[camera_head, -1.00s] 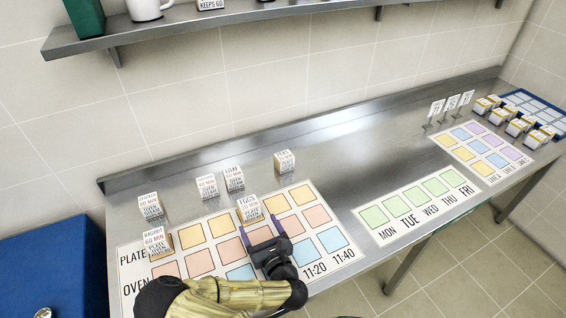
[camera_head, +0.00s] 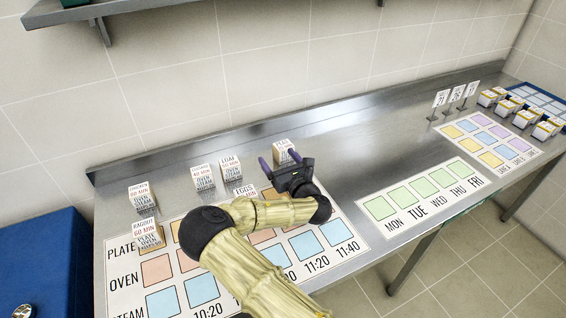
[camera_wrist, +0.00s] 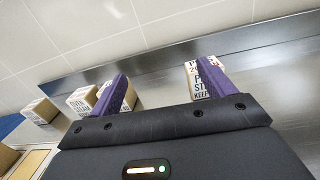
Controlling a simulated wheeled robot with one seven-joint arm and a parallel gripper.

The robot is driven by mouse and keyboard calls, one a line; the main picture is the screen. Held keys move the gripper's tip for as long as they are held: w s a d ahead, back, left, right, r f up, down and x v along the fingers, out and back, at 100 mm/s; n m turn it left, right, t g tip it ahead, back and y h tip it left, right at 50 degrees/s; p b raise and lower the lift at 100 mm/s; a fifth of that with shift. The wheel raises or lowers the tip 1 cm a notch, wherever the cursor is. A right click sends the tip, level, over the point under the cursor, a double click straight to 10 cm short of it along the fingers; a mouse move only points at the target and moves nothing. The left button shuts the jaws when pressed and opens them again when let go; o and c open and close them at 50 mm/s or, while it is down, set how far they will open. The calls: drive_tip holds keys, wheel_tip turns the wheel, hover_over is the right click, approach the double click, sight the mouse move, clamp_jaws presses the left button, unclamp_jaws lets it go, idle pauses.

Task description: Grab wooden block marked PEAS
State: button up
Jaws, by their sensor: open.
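The block that seems to be PEAS (camera_head: 281,146) stands upright on the steel counter, behind the printed board. Its top label line is partly covered by my gripper; in the wrist view the block (camera_wrist: 192,82) shows a name starting with P and the word STEAM. My gripper (camera_head: 279,160) is open and empty, just in front of this block. In the wrist view, the right finger of my gripper (camera_wrist: 163,70) overlaps the block, and the gap between the fingers lies mostly to its left. Contact cannot be told.
Other labelled blocks stand to the left: LOAF (camera_head: 231,168), one beside it (camera_head: 202,177), EGGS (camera_head: 245,194), partly hidden by my arm, and RAGOUT (camera_head: 147,235). The wall (camera_head: 300,75) rises behind the counter. Bare steel (camera_head: 345,150) lies to the right.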

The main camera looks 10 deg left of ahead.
sight(284, 152)
drive_tip(key=w+d+r+b, duration=0.2)
drive_tip(key=w+d, duration=0.2)
drive_tip(key=w, duration=0.1)
drive_tip(key=shift+w+d+r+n+h, duration=0.15)
drive_tip(key=shift+d+r+n+h, duration=0.1)
drive_tip(key=shift+d+n+h, duration=0.05)
wheel_tip(284, 152, down, 8)
drive_tip(key=shift+r, duration=0.2)
drive_tip(key=shift+w+a+f, duration=0.15)
drive_tip(key=shift+f, duration=0.1)
drive_tip(key=shift+w+a, duration=0.35)
drive_tip(key=shift+w, duration=0.2)
